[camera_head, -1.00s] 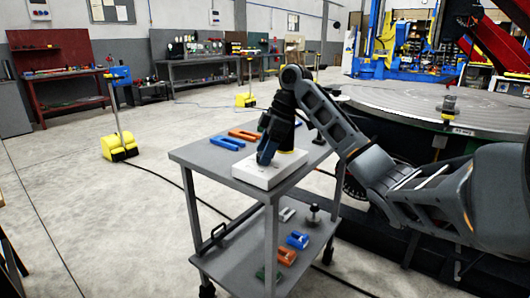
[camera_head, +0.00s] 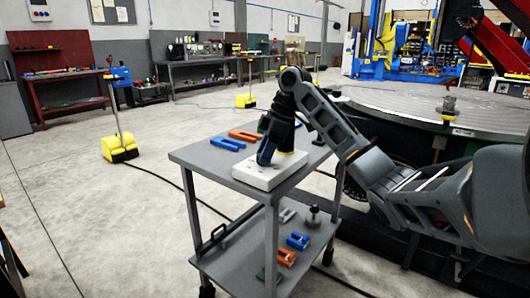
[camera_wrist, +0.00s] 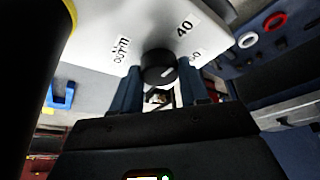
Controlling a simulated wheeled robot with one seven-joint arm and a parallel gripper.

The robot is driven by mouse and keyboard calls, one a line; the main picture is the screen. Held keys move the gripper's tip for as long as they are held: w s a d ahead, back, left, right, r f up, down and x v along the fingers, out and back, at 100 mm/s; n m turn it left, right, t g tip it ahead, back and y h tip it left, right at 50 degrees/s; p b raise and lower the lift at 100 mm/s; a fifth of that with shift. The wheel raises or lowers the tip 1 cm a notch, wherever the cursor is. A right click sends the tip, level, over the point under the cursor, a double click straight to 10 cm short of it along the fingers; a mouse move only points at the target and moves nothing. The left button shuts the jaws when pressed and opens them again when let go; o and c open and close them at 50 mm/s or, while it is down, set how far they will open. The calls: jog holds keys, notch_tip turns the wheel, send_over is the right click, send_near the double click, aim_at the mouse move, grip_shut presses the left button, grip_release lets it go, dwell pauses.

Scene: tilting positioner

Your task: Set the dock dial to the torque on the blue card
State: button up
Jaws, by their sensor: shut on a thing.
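A white dock block (camera_head: 250,176) sits on the top shelf of the grey cart. In the wrist view the dock face (camera_wrist: 112,30) carries a round black dial (camera_wrist: 157,67) with a pale mark. Printed labels stand around the dial; one reads 40 (camera_wrist: 184,27), another looks like OUT (camera_wrist: 121,50), and one at the right is partly hidden. My gripper (camera_wrist: 159,82) is shut on the dial, with a blue finger at each side. In the head view my gripper (camera_head: 266,158) points down at the dock and hides the dial. I cannot make out a blue card.
On the cart top (camera_head: 192,155), a blue forked piece (camera_head: 227,144) and an orange one (camera_head: 245,135) lie behind the dock. The lower shelf holds several coloured pieces. A large round table (camera_head: 420,103) stands behind my arm at the right.

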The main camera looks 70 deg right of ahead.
jog(key=shift+r, duration=0.1)
jog(key=m+p, duration=0.1)
jog(key=m+h+p, duration=0.1)
jog(key=p, duration=0.1)
jog(key=shift+a+r+m, duration=0.15)
jog(key=shift+m, duration=0.25)
jog(key=m+h+p, duration=0.1)
jog(key=m+p, duration=0.2)
jog(key=p, duration=0.1)
jog(key=shift+a+m, duration=0.1)
jog(key=shift+m, duration=0.2)
jog(key=m+h+p, duration=0.1)
jog(key=m+p, duration=0.2)
jog(key=shift+h+p, duration=0.3)
jog(key=shift+p, duration=0.1)
jog(key=shift+m+h+p, duration=0.4)
jog(key=shift+m+p, duration=0.7)
jog(key=shift+p, duration=0.05)
jog(key=shift+f, duration=0.25)
jog(key=o, duration=1)
jog(key=shift+o, duration=0.2)
